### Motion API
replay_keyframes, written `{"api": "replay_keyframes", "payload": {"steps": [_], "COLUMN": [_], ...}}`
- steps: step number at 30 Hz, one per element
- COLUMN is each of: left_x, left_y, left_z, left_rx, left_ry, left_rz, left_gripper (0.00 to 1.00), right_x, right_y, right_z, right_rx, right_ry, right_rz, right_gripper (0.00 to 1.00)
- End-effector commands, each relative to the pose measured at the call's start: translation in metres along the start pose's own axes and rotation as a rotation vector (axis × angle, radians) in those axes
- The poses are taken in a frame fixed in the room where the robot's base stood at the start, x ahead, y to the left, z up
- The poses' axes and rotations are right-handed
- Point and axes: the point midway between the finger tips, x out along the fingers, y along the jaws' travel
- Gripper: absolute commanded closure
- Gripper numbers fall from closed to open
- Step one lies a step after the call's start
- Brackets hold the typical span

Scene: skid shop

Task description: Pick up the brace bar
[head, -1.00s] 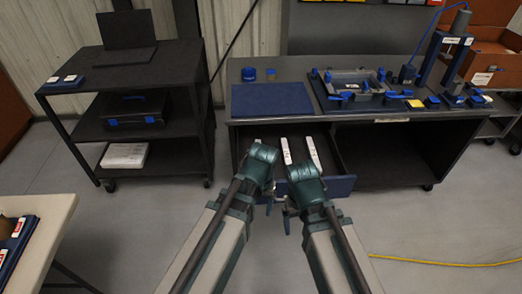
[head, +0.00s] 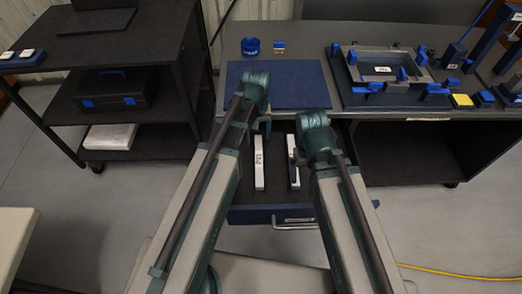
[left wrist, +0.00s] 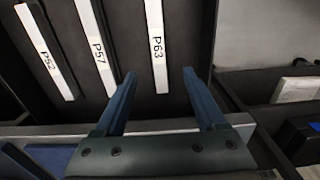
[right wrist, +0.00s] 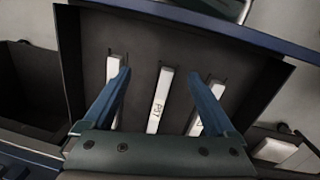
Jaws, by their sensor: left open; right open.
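White brace bars lie in an open drawer with a dark lining. In the left wrist view they are P52 (left wrist: 45,50), P57 (left wrist: 97,48) and P63 (left wrist: 156,45). The head view shows P63 (head: 259,165) and a second bar (head: 293,165); my right arm likely hides the third. My left gripper (left wrist: 159,76) is open and empty, with P63 seen between its fingers. My right gripper (right wrist: 160,75) is open and empty; P57 (right wrist: 159,100) shows between its fingers, with one bar (right wrist: 112,70) to the left and another partly behind the right finger.
The drawer (head: 250,214) sticks out from under a grey bench (head: 330,36). A blue mat (head: 300,85) and a clamp fixture with a grey tray (head: 362,70) are on top. A dark shelf cart (head: 150,45) stands at left. A yellow cable (head: 450,271) lies on the floor at right.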

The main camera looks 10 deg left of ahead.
Motion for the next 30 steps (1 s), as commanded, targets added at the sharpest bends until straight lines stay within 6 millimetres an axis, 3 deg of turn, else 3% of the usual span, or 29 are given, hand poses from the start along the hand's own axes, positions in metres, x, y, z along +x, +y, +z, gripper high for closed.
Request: {"api": "replay_keyframes", "payload": {"steps": [11, 30], "left_x": [0.009, 0.087], "left_y": [-0.001, 0.0], "left_z": [-0.001, -0.001], "left_rx": [-0.005, -0.004], "left_ry": [0.0, 0.0], "left_rz": [0.001, 0.001], "left_gripper": [0.28, 0.28], "right_x": [0.009, 0.087], "right_y": [-0.001, -0.008], "right_z": [0.0, -0.005], "right_rx": [0.0, -0.001], "right_ry": [0.0, 0.0], "right_rz": [0.0, 0.0], "right_gripper": [0.09, 0.09]}}
